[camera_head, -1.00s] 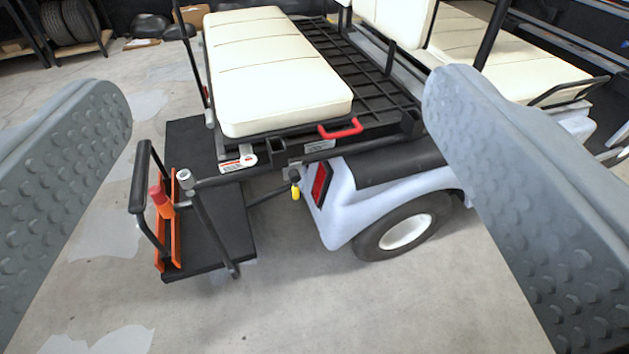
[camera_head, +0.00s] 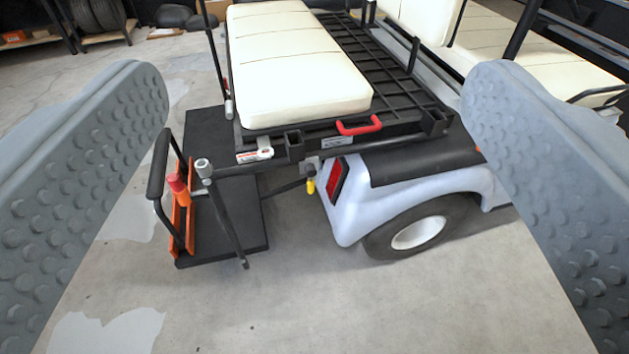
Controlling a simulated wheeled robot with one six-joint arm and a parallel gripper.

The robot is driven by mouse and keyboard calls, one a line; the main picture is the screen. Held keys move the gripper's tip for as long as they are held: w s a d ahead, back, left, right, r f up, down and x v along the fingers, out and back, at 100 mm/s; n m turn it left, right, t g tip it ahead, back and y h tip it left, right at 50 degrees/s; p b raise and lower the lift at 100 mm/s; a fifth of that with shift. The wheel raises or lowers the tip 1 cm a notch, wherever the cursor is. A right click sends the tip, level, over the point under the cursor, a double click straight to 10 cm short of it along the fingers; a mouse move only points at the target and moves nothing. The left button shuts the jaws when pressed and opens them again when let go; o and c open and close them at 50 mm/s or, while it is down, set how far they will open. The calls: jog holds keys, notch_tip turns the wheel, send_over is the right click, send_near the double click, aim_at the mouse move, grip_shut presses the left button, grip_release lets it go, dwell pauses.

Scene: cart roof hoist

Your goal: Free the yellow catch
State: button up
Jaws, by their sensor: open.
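The yellow catch (camera_head: 311,186) is a small piece hanging at the rear corner of the cart (camera_head: 378,200), just left of the red tail light (camera_head: 337,180). It is small in the picture, and I cannot tell how it is fastened. My gripper (camera_head: 315,80) is open and empty, its two grey studded fingers at the left and right of the view. The catch lies beyond the fingers, apart from them.
A red handle (camera_head: 358,126) sits on the black rack edge beside the cream seat (camera_head: 290,65). A black footboard (camera_head: 240,215) with an orange bracket (camera_head: 183,225) and a red-capped post stands at left. The concrete floor (camera_head: 290,310) in front is clear.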

jog(key=shift+w+f, duration=0.1)
jog(key=shift+w, duration=0.05)
jog(key=c, duration=0.6)
jog(key=w+f+m+g, duration=0.1)
jog(key=w+f+g, duration=0.1)
jog(key=w+f, duration=0.2)
jog(key=w+d+f+m+g, duration=0.1)
jog(key=w+f+m+g, duration=0.1)
jog(key=w+f, duration=0.2)
jog(key=w+d+f+m+g, duration=0.1)
jog(key=w+f+m+g, duration=0.1)
jog(key=w+f, duration=0.2)
jog(key=shift+w+d+f+g+y, duration=0.2)
jog(key=shift+w+f+g+y, duration=0.1)
jog(key=shift+w, duration=0.2)
jog(key=c, duration=0.4)
jog(key=shift+o, duration=0.2)
jog(key=m+g+y, duration=0.5)
jog(key=m+y, duration=1.1)
jog(key=m, duration=0.1)
send_near(310, 182)
jog(key=x, duration=0.3)
jog(key=f+x, duration=0.1)
jog(key=x, duration=0.6)
jog(key=shift+w+f, duration=0.2)
jog(key=shift+w, duration=0.15)
grip_shut()
